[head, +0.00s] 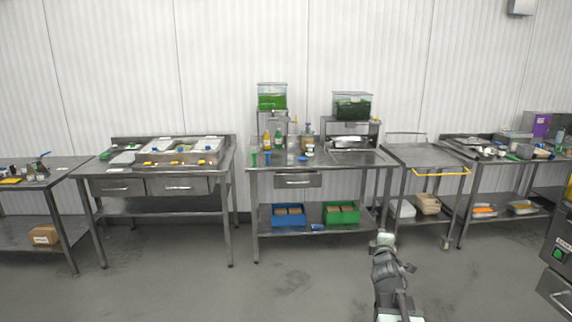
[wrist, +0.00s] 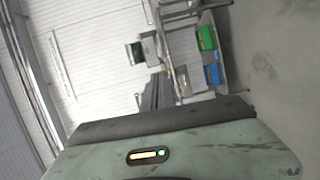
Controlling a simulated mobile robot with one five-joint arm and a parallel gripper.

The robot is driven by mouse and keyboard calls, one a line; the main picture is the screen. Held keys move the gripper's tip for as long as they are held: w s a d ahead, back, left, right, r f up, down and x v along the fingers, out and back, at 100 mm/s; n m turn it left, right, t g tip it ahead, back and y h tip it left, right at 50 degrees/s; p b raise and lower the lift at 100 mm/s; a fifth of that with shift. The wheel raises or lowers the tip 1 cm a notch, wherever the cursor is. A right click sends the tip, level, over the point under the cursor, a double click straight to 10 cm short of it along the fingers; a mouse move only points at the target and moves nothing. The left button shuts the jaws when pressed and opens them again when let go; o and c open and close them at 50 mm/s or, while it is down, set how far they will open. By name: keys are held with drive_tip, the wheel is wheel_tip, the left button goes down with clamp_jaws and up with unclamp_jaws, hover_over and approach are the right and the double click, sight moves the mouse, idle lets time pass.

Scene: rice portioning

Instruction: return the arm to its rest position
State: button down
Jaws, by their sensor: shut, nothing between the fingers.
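My arm (head: 388,275) rises from the bottom edge of the head view, right of centre, in front of the middle workbench. It is folded up close to me over the bare floor, apart from the furniture. My gripper shows in the wrist view as narrow dark fingers (wrist: 158,93) beyond a grey-green housing with a small lit panel. The fingers are together with nothing between them. The wrist view is rolled onto its side, so the wall and bench appear turned.
The middle workbench (head: 328,161) carries bottles and two dispensers, with a blue bin (head: 288,222) and a green bin (head: 341,223) on its lower shelf. A cart with a yellow handle (head: 440,172) stands to its right. A dark machine (head: 558,250) stands at the right edge. The floor at front left is clear.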

drive_tip(key=s+a+f+m+g+y, duration=0.2)
drive_tip(key=a+f+m+g, duration=0.2)
drive_tip(key=a+f, duration=0.7)
drive_tip(key=s+a+f+m+g+y, duration=0.1)
drive_tip(key=s+a+f+m+g, duration=0.2)
drive_tip(key=s, duration=0.4)
drive_tip(key=s+a+f+m+g+y, duration=0.1)
drive_tip(key=s+a+f+m+g, duration=0.2)
drive_tip(key=s, duration=0.4)
drive_tip(key=s+a+f+m+g+y, duration=0.1)
drive_tip(key=s+a+f+m+g, duration=0.2)
drive_tip(key=s, duration=0.4)
drive_tip(key=shift+a+f+m+g+y, duration=0.25)
drive_tip(key=shift+a+m+g, duration=0.25)
drive_tip(key=shift+a+g, duration=0.7)
